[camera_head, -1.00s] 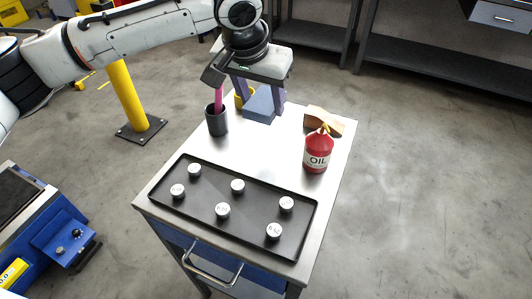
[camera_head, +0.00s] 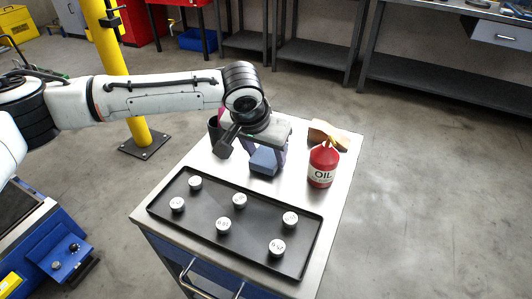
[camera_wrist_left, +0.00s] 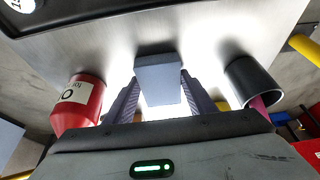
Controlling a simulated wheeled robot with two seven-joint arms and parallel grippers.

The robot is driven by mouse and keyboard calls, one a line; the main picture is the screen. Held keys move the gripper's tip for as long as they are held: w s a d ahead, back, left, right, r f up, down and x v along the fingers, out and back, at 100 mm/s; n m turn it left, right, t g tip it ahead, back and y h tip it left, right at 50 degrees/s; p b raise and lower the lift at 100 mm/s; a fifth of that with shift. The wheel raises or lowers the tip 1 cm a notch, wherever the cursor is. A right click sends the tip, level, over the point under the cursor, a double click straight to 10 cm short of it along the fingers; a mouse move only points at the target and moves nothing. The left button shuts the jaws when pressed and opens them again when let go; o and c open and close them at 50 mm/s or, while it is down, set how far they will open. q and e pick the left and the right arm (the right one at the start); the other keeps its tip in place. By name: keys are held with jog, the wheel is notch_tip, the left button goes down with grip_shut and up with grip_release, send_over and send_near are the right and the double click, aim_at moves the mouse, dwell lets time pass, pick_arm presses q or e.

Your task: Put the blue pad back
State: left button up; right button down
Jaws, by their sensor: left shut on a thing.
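The blue pad (camera_head: 265,160) is a small grey-blue block between the fingers of my left gripper (camera_head: 267,158), which is shut on it. It also shows between the two fingers in the left wrist view (camera_wrist_left: 158,78). The pad is over the cart top, behind the black tray and left of the oil can. Whether its underside touches the cart top is hard to tell. My right gripper is not in view.
A black tray (camera_head: 188,236) with several white round weights lies at the cart's front. A red oil can (camera_head: 322,166) stands right of the gripper, with a brown block (camera_head: 327,136) behind it. A dark cup (camera_head: 214,127) stands left, partly hidden by my arm.

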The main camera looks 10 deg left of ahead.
pick_arm(q)
jog(key=o, duration=0.9)
jog(key=shift+o, duration=0.2)
jog(key=p+v, duration=0.1)
jog(key=v, duration=1.1)
jog(key=shift+w+r, duration=0.1)
jog(key=shift+r, duration=0.05)
